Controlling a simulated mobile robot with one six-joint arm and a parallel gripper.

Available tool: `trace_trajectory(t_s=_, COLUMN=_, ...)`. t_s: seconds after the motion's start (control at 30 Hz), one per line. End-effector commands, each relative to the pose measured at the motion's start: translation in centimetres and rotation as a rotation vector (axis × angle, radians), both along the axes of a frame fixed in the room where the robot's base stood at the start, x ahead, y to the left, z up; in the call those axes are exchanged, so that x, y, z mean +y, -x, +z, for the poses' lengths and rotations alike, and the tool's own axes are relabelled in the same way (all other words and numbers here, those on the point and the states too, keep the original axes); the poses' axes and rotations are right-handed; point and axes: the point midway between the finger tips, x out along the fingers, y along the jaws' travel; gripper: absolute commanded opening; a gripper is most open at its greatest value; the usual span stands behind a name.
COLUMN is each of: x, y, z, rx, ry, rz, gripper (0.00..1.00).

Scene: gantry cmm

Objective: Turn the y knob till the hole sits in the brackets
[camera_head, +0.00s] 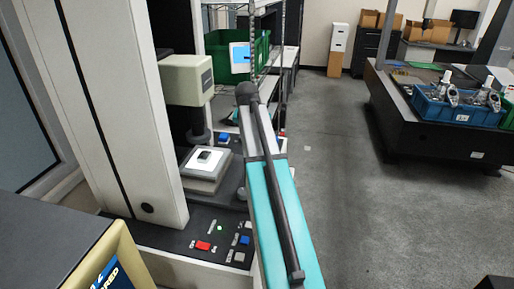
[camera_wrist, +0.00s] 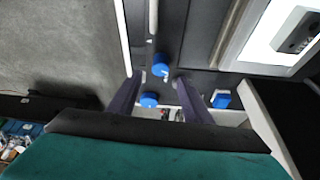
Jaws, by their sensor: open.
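My gripper (camera_wrist: 158,82) is open in the wrist view, with one dark finger on each side. A blue knob (camera_wrist: 160,66) shows just beyond the gap between the fingertips, and a second blue knob (camera_wrist: 149,99) shows between the fingers, lower in the picture. I cannot tell which is the y knob, or whether a finger touches either. The dark part (camera_wrist: 298,34) with a hole lies on the bright stage glass (camera_wrist: 262,45). In the head view the small dark part (camera_head: 205,155) sits on the lit stage (camera_head: 202,184). The brackets are too small to make out.
The machine's panel has a red button (camera_head: 203,245) and a blue button (camera_head: 245,240). A cream measuring head (camera_head: 186,80) hangs above the stage. A green bin (camera_head: 222,64) stands on the rack behind. Open grey floor (camera_head: 340,190) lies to the right.

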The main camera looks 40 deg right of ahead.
Motion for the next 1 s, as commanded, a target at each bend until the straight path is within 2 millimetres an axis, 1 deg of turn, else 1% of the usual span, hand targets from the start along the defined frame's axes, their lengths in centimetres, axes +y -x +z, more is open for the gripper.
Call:
trace_trajectory(t_s=0.3, x=1.1, y=0.9, z=3.4, rx=-0.002, ry=0.001, rz=0.0, gripper=0.45)
trace_trajectory(t_s=0.5, x=1.7, y=1.3, z=5.0, rx=-0.001, ry=0.001, rz=0.0, gripper=0.45)
trace_trajectory(t_s=0.7, x=1.9, y=1.4, z=5.7, rx=-0.001, ry=0.001, rz=0.0, gripper=0.45)
trace_trajectory(t_s=1.0, x=1.9, y=1.4, z=5.7, rx=0.0, ry=0.0, rz=0.0, gripper=0.45)
